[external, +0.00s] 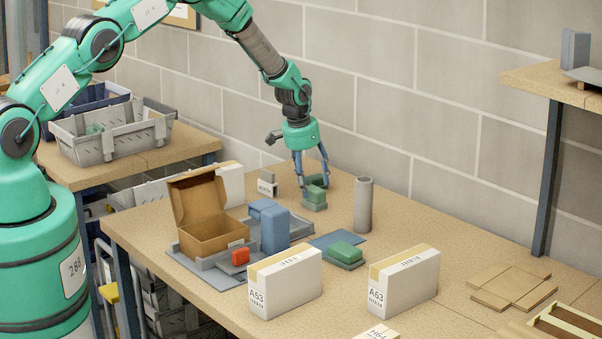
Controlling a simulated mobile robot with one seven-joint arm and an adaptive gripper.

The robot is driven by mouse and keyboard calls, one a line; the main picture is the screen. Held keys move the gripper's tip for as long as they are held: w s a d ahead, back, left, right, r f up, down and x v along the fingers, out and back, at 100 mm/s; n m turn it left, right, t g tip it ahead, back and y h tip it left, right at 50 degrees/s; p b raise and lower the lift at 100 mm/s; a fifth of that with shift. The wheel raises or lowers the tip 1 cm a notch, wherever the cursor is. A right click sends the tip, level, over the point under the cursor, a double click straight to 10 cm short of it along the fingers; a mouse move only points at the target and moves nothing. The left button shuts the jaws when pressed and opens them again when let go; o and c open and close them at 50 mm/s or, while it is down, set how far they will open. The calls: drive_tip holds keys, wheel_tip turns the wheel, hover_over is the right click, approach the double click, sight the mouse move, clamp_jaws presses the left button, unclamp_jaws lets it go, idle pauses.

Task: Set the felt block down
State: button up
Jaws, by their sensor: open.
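My gripper (311,184) points down over the back of the table, its fingers open around or just beside a green block (315,194) on a grey base. This looks like the felt block, resting on the table. A further bit of green shows between the fingers; I cannot tell whether it is a separate piece. A similar green block on a grey base (345,252) sits nearer the front, by a flat blue-grey sheet (334,240).
A grey cylinder (363,205) stands close right of my gripper, and a small white-labelled holder (267,187) left of it. An open cardboard box (212,235), a blue block (275,231) and white cartons (285,282) (404,281) stand in front. The block wall is close behind.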

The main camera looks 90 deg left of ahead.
wheel_tip(320, 180, up, 10)
drive_tip(key=s+d+b, duration=0.1)
drive_tip(key=shift+s+d+f, duration=0.2)
drive_tip(key=shift+s+d, duration=0.05)
drive_tip(key=shift+d, duration=0.05)
drive_tip(key=shift+r, duration=0.1)
idle(1.0)
